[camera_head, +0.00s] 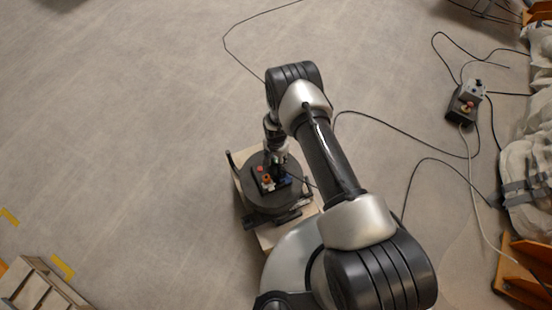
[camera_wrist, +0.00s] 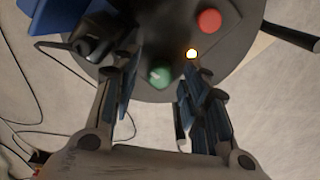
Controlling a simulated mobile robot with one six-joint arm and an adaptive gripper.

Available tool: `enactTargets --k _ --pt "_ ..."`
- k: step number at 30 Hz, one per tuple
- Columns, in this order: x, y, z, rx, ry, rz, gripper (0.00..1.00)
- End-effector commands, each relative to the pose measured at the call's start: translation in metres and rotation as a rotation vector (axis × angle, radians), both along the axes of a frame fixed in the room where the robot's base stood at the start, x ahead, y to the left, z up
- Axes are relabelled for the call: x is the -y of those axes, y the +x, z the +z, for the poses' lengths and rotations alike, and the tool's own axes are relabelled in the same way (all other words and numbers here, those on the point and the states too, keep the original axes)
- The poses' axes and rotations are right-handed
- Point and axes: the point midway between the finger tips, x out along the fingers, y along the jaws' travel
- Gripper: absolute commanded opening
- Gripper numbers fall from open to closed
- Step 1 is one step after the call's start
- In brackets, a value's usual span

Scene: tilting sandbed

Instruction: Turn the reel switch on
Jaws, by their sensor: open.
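The black cable reel (camera_head: 290,198) stands on a pale wooden base below my arm. Its top panel carries a red button (camera_wrist: 209,20), a small lamp (camera_wrist: 191,53) glowing whitish-orange, and a round green knob (camera_wrist: 160,77) with a pale mark. I cannot tell for sure which of these is the reel switch. My gripper (camera_wrist: 158,82) is open, pointing down at the panel. In the wrist view the green knob shows between its fingertips; I cannot tell whether they touch it. In the head view the arm partly hides the panel.
A blue part (camera_wrist: 55,17) sits on the reel beside the left finger. A control box (camera_head: 464,104) with a red button lies on the floor at right, among loose black cables. Wooden crates (camera_head: 40,285) are at lower left. The floor left of the reel is clear.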

Motion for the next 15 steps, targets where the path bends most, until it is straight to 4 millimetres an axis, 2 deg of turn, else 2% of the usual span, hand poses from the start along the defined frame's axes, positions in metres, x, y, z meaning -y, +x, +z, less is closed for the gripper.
enactTargets --k 9,11,15 --pt "0.000 0.000 0.003 0.000 0.000 0.001 0.43" --pt "0.000 0.001 0.008 0.001 0.000 0.001 0.43" --pt "0.000 0.002 0.031 0.003 0.000 0.001 0.43"
